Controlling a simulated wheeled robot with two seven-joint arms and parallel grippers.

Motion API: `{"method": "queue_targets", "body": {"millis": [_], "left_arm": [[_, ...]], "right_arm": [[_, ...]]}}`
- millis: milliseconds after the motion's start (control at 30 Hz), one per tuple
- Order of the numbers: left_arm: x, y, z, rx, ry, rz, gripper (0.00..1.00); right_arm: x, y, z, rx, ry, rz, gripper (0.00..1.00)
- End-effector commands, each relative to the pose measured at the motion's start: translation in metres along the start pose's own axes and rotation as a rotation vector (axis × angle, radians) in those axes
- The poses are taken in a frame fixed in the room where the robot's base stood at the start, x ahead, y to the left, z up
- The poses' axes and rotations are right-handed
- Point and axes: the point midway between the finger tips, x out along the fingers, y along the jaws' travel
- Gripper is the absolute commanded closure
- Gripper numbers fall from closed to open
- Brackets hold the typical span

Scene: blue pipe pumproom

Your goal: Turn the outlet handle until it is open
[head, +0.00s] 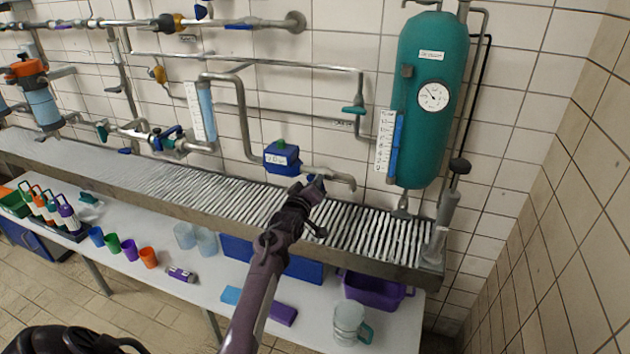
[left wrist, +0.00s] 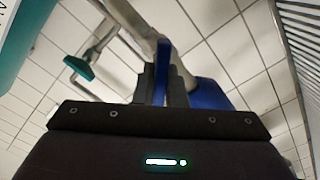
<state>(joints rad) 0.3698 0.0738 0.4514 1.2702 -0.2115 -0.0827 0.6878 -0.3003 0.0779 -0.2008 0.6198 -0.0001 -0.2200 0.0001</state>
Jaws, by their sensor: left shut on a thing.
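The outlet handle is a thin blue lever (head: 317,182) on the grey outlet pipe (head: 342,178), just right of a blue labelled box (head: 281,158). My left gripper (head: 312,190) reaches up to it from below and is shut on it. In the left wrist view the blue lever (left wrist: 161,70) stands between the dark fingers of my left gripper (left wrist: 160,85), with the grey pipe (left wrist: 135,22) behind. My fingers hide part of the lever in the head view. My right gripper is not in view.
A slatted metal drain (head: 375,232) runs below the pipes. A green tank with a gauge (head: 420,140) hangs to the right, and a tiled wall closes the right side. The white bench (head: 205,290) below carries cups, bottles, a purple tub (head: 375,290) and a clear jug (head: 350,322).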

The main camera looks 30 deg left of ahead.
Motion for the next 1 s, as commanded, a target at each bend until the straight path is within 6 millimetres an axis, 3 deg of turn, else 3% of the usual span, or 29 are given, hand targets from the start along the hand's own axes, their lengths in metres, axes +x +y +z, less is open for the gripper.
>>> {"method": "queue_targets", "body": {"millis": [600,1000], "left_arm": [[0.0,-0.004,0.002,-0.587,-0.001,-0.003,1.0],[0.0,-0.005,0.003,-0.873,-0.001,-0.002,1.0]], "right_arm": [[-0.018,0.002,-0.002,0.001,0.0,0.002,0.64],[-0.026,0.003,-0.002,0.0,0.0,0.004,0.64]]}}
